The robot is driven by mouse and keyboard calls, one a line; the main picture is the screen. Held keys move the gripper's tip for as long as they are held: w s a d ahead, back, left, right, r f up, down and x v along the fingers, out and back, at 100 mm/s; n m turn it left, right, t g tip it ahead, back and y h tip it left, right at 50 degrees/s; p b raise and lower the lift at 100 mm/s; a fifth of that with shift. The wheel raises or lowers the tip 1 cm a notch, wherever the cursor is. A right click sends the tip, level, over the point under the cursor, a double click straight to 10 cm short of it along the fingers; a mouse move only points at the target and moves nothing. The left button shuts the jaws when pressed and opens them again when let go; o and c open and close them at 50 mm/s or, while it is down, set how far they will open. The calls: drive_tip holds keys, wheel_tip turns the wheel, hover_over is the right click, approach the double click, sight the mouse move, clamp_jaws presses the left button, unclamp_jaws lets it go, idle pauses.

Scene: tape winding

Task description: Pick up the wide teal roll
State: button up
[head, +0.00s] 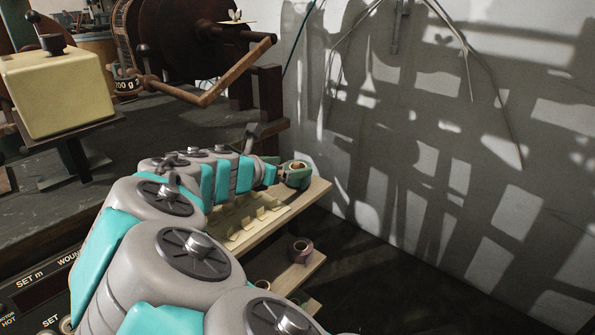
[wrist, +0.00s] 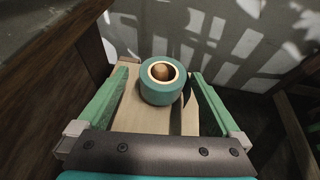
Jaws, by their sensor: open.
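The wide teal roll (wrist: 161,93) stands on a pale wooden board in the wrist view, with a cream core ring and a brown round middle. It sits between the two green fingers of my gripper (wrist: 160,76). The fingers are open, and a gap shows on each side of the roll. In the head view the roll (head: 297,180) is at the far end of my arm, near the board's end by the wall. My gripper (head: 284,172) is partly hidden there by my arm.
A lower shelf holds a dark mauve roll (head: 300,250), and a pale roll (head: 263,285) is partly hidden by my arm. The pale board (head: 315,190) has several small raised tabs. A grey wall (head: 400,190) rises close behind. A brown winding machine (head: 190,45) and cream box (head: 58,92) stand left.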

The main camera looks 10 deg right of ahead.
sight(301, 165)
drive_tip(key=shift+p+x, duration=0.3)
drive_tip(key=shift+x, duration=3.2)
drive_tip(key=shift+s+d+f, duration=0.1)
drive_tip(key=shift+s+f, duration=0.1)
drive_tip(key=shift+c, duration=0.2)
drive_tip(key=c, duration=1.1)
drive_tip(key=shift+r, duration=0.1)
drive_tip(key=shift+c, duration=0.2)
